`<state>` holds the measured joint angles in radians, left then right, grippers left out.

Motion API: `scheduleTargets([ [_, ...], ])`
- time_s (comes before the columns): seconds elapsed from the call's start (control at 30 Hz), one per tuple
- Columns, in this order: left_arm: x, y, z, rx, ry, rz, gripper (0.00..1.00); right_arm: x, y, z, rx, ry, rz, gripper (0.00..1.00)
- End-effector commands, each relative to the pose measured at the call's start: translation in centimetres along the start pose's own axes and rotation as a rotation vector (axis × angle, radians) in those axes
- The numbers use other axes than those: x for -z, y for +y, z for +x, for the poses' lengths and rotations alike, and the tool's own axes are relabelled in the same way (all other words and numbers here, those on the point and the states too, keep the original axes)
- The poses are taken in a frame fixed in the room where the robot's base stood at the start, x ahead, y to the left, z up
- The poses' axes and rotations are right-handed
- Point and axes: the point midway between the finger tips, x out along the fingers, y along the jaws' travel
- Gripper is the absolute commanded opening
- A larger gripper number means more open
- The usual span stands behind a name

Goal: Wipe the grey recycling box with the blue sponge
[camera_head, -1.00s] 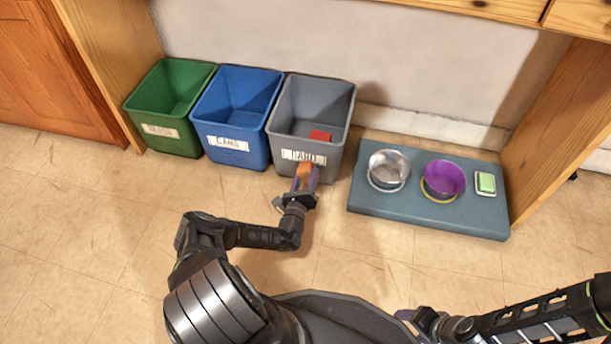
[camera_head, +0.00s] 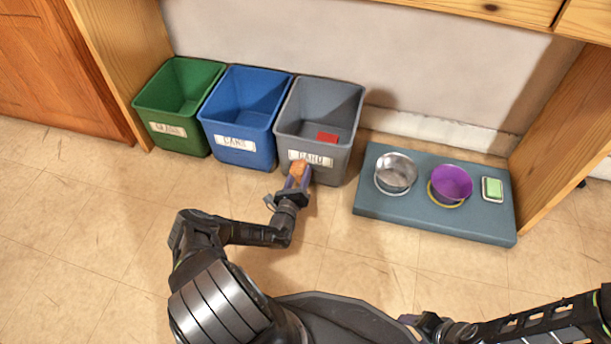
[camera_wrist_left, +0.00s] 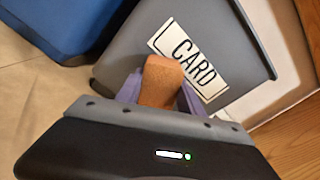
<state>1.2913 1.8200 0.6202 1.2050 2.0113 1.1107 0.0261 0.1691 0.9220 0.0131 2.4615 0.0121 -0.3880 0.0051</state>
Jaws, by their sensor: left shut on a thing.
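The grey recycling box (camera_head: 338,100) stands at the right end of a row of bins, with a CARD label on its front and a red item inside. My left gripper (camera_head: 299,176) is shut on an orange-brown block like a sponge (camera_head: 300,169), not a blue one. The block is at the lower front of the box, just below the label. In the left wrist view, the block (camera_wrist_left: 160,82) overlaps the label's lower left edge on the grey box (camera_wrist_left: 130,62); it looks against the front, but contact is hard to tell. My right gripper (camera_head: 425,322) is at the bottom, partly seen.
A blue bin (camera_head: 240,105) and a green bin (camera_head: 165,105) stand left of the grey box. Right of it, a blue-grey mat (camera_head: 400,212) holds a metal bowl (camera_head: 395,173), a purple bowl (camera_head: 451,184) and a green block in a dish (camera_head: 492,189). Floor in front is clear.

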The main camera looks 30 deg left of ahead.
Motion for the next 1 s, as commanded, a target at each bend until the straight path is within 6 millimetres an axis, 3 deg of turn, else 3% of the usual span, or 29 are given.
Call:
scheduleTargets([
  [0.37,0.0,-0.1,-0.5,-0.001,0.002,-0.001,0.06,0.0,-0.1,-0.3,0.000,0.000,0.000,0.65],
  [0.8,0.0,-0.2,-5.0,0.000,0.004,-0.001,0.06,0.2,-0.9,-2.5,0.000,0.000,0.000,0.65],
  [1.0,0.1,-0.1,-6.1,0.001,0.002,-0.001,0.06,0.2,-1.0,-2.7,0.000,0.000,0.000,0.65],
])
